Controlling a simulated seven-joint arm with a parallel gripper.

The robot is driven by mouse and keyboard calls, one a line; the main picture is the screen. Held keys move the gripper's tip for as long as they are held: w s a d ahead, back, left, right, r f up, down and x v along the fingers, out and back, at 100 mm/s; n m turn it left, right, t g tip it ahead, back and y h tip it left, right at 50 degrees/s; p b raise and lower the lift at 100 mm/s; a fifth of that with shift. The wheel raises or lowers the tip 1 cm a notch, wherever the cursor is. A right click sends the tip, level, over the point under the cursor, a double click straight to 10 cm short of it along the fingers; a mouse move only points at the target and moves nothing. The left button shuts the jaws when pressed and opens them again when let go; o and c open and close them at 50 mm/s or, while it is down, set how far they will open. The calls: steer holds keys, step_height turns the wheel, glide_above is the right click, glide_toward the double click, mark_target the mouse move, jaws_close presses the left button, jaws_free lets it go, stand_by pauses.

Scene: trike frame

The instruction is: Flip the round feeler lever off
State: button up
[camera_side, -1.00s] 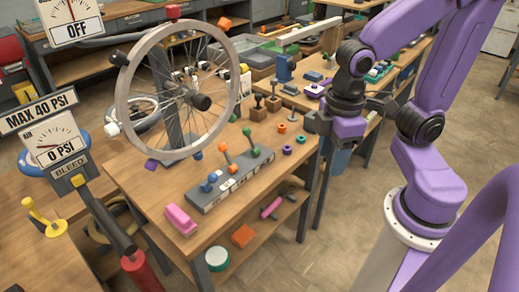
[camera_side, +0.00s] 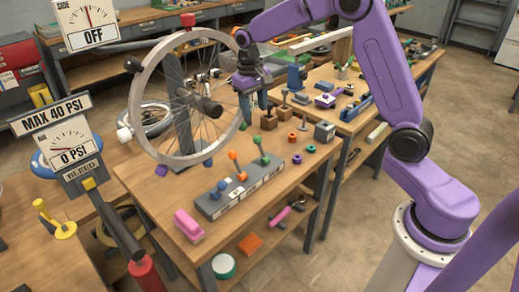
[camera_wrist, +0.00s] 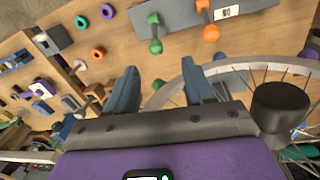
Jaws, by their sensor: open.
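A grey lever box (camera_side: 209,207) lies on the wooden table with a blue lever (camera_side: 222,187), an orange lever (camera_side: 235,162) and a green lever (camera_side: 262,150) on it. I cannot read which is the round feeler lever. In the wrist view the green lever (camera_wrist: 155,35) and orange lever (camera_wrist: 206,22) stand beyond my fingers; the blue one is out of that view. My gripper (camera_side: 253,106) is open and empty, pointing down beside the wheel's right side, above and behind the box. Its two blue fingers (camera_wrist: 162,85) are apart. A sign (camera_side: 90,25) reads "SIDE" and "OFF".
The spoked wheel (camera_side: 146,100) on its stand is close to my gripper's left. Wooden blocks with pegs (camera_side: 268,122) stand below and to its right. A pink block (camera_side: 188,225) lies at the table's front. Small rings (camera_side: 292,138) lie right of the box.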

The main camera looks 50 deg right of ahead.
mark_target(259, 142)
steer(key=shift+m, duration=0.3)
steer(key=d+f, duration=0.1)
steer(key=f, duration=0.5)
steer(key=d+f, duration=0.1)
steer(key=f, duration=0.5)
steer(key=d+f, duration=0.1)
steer(key=f, duration=0.4)
steer(key=shift+w+f, duration=0.35)
steer(key=shift+f, duration=0.05)
steer(key=shift+c, duration=0.3)
jaws_close()
